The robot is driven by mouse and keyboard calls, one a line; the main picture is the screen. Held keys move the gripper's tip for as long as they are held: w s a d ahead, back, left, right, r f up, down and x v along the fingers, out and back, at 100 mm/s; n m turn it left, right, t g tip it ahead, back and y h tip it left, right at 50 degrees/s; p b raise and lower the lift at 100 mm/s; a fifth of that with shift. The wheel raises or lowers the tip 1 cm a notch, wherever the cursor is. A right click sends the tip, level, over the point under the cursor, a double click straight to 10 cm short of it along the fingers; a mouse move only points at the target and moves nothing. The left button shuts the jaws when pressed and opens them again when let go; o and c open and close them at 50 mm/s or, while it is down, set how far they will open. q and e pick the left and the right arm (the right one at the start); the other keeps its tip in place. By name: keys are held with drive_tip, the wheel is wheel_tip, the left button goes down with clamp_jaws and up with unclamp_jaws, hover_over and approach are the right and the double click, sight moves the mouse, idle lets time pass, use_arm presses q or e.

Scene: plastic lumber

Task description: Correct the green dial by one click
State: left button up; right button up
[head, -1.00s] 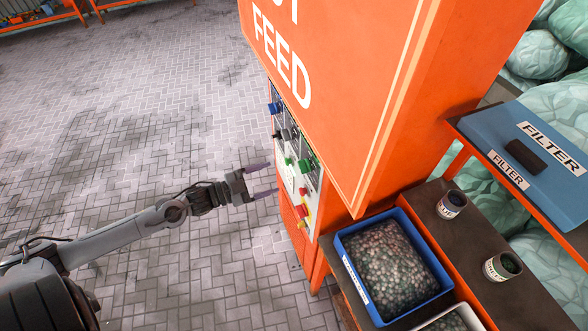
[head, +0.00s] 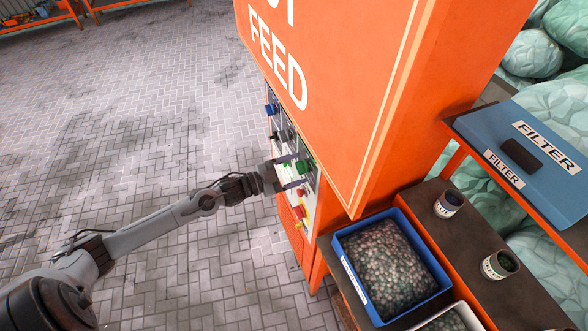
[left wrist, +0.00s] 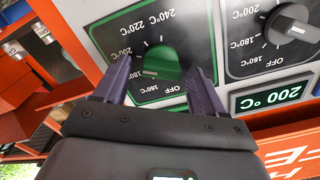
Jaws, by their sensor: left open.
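The green dial (left wrist: 160,65) sits on a white panel with a green-edged plate, ringed by temperature marks that appear upside down in the left wrist view. In the head view the green dial (head: 304,166) shows on the side panel of the orange machine. My left gripper (head: 294,172) is open at the panel. In the left wrist view its two fingers (left wrist: 160,85) stand on either side of the green dial, apart from each other. I cannot tell whether either finger touches the dial. My right gripper is not in view.
A black-grey dial (left wrist: 291,24) and a display reading 200 °C (left wrist: 270,95) are right of the green dial. A red knob (head: 300,193) lies below it in the head view. A blue bin (head: 440,286) of pellets stands right. Open paved floor (head: 130,120) lies left.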

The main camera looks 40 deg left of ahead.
use_arm(q)
drive_tip(key=shift+c, duration=0.4)
drive_tip(key=c, duration=1)
drive_tip(key=shift+m, duration=0.3)
drive_tip(key=shift+f+m+b, duration=0.15)
drive_tip(key=shift+m+b, duration=0.7)
drive_tip(key=shift+m, duration=2.75)
drive_tip(key=o, duration=1.1)
